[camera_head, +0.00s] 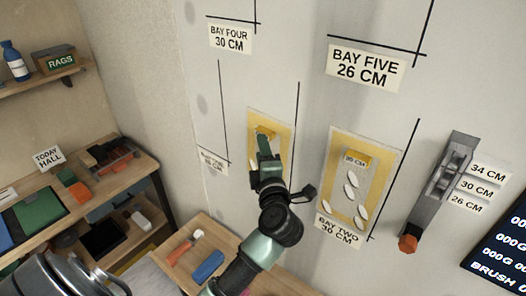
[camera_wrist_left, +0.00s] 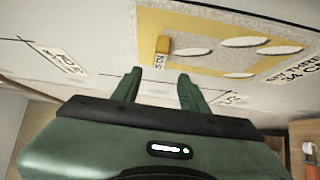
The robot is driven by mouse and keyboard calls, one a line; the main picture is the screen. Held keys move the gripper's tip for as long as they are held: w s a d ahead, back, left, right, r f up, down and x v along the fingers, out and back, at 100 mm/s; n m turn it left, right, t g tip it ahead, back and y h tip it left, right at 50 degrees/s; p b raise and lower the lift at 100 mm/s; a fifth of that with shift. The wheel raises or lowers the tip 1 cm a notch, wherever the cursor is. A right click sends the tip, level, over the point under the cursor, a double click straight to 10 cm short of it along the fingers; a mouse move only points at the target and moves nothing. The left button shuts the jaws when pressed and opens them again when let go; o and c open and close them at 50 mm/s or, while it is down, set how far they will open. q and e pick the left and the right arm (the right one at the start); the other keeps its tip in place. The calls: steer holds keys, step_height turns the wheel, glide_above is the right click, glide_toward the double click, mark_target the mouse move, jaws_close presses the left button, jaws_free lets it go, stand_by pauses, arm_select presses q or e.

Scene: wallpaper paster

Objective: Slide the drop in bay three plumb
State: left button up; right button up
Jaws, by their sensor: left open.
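A yellow-edged drop (camera_head: 286,125) hangs on the grey wall in the head view, its middle and lower part hidden by my left gripper (camera_head: 265,150). In the left wrist view a yellow-edged drop (camera_wrist_left: 205,25) with white ovals and a small yellow tag (camera_wrist_left: 162,45) lies beyond the fingers. My left gripper also shows there (camera_wrist_left: 158,88), its green fingers apart and nothing between them. Whether they touch the wall I cannot tell. A label (camera_wrist_left: 290,66) beside this drop reads 34 CM; its bay name is unclear. My right gripper is out of view.
A second drop (camera_head: 386,168) hangs to the right, above the BAY TWO 30 CM label (camera_head: 338,230). A grey wall fixture (camera_head: 447,180) has an orange end and cm labels. Below are a wooden table (camera_head: 178,255) and a cluttered bench (camera_head: 136,172) at left.

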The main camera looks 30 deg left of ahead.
arm_select(q)
steer(key=p+x, duration=0.2)
steer(key=x, duration=0.5)
steer(key=shift+r, duration=0.1)
jaws_close()
